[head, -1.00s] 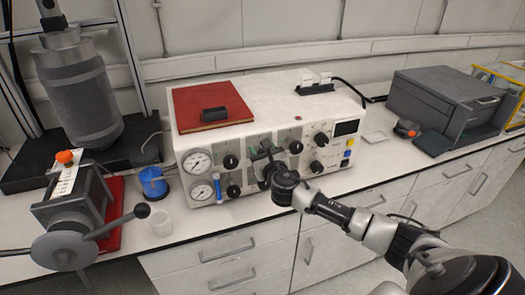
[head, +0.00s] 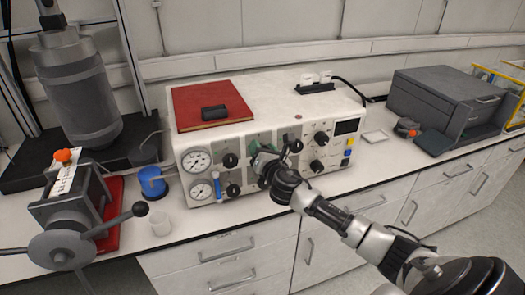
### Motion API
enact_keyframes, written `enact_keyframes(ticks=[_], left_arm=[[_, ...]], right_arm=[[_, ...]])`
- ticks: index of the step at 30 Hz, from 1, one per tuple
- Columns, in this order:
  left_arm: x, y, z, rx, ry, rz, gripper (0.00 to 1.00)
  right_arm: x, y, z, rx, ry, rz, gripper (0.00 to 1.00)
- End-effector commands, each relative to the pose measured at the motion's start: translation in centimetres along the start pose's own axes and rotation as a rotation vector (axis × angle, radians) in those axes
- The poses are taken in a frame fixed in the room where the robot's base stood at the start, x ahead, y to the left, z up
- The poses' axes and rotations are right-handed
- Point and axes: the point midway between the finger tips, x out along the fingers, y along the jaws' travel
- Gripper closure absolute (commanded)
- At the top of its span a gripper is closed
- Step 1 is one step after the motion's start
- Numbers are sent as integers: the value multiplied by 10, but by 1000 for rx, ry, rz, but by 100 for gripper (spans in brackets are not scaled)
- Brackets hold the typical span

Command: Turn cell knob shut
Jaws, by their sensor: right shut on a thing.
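The control box (head: 285,100) is a white unit with several black knobs and two round gauges on its front. My right gripper (head: 264,160) is at the middle of that front, shut on a knob that its fingers and wrist largely hide. I take this to be the cell knob; its label and pointer cannot be read. A green patch of panel shows around the fingers. Other black knobs stand to the left (head: 230,160) and to the right (head: 321,138) of the gripper. My left gripper is not in view.
A red book (head: 210,104) with a small black object lies on the box. A dark grey case (head: 445,100) stands at right.

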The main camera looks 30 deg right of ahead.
Motion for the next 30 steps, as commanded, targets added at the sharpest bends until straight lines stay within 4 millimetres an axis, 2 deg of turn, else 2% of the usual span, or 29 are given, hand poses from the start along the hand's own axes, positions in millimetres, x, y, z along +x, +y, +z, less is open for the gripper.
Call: enact_keyframes(ticks=[18,30], left_arm=[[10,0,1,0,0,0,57],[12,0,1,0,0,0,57]], right_arm=[[0,-2,0,586,-2,0,77],[0,-2,0,867,-1,0,77]])
